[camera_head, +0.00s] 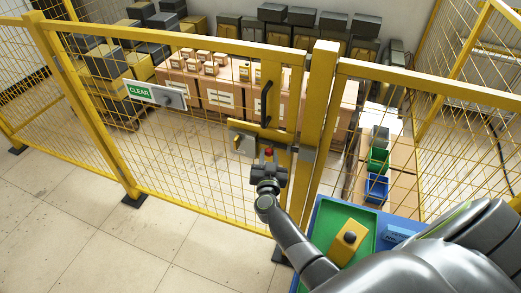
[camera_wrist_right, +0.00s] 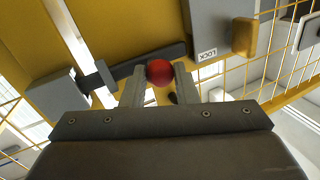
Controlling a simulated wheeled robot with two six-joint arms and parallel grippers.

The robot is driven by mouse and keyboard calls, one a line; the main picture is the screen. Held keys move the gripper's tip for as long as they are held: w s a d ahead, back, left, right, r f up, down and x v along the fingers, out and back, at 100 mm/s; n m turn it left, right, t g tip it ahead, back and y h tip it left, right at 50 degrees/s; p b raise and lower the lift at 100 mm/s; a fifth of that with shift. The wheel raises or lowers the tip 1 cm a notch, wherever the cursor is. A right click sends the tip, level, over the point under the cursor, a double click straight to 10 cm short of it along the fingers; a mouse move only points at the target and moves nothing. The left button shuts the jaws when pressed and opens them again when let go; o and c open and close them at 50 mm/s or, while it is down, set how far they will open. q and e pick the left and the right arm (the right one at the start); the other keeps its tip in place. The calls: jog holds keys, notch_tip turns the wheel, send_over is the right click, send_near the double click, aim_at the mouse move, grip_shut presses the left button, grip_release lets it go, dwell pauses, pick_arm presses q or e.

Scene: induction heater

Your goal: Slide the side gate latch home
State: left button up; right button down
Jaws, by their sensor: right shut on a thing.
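The yellow side gate (camera_head: 170,40) stands upright beside a thick yellow post (camera_head: 318,110). The latch has a yellow plate (camera_head: 255,130) on the gate and a grey block (camera_head: 307,154) at the post. In the right wrist view, a dark latch bar (camera_wrist_right: 140,66) runs towards a grey block (camera_wrist_right: 55,97) on the left; whether its tip is inside is hard to tell. My right gripper (camera_head: 268,160) is shut on the red knob (camera_wrist_right: 160,72) below the bar; the knob also shows in the head view (camera_head: 268,151). My left gripper is not in view.
A black handle (camera_head: 266,100) is above the latch. A sign reading CLEAR (camera_head: 140,91) hangs on the gate mesh. A green tray (camera_head: 330,225) with a yellow object (camera_head: 347,240) lies near my right arm. The floor (camera_head: 60,210) before the gate is clear.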

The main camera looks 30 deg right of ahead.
jog(key=shift+s+d+r, duration=0.2)
jog(key=shift+s+d, duration=0.4)
jog(key=shift+f+p, duration=0.15)
jog(key=shift+p, duration=0.15)
jog(key=shift+w+a, duration=0.1)
jog(key=c, duration=1.1)
grip_release()
jog(key=shift+d, duration=0.2)
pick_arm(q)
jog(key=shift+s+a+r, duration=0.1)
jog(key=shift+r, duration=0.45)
pick_arm(e)
jog(key=shift+a, duration=0.1)
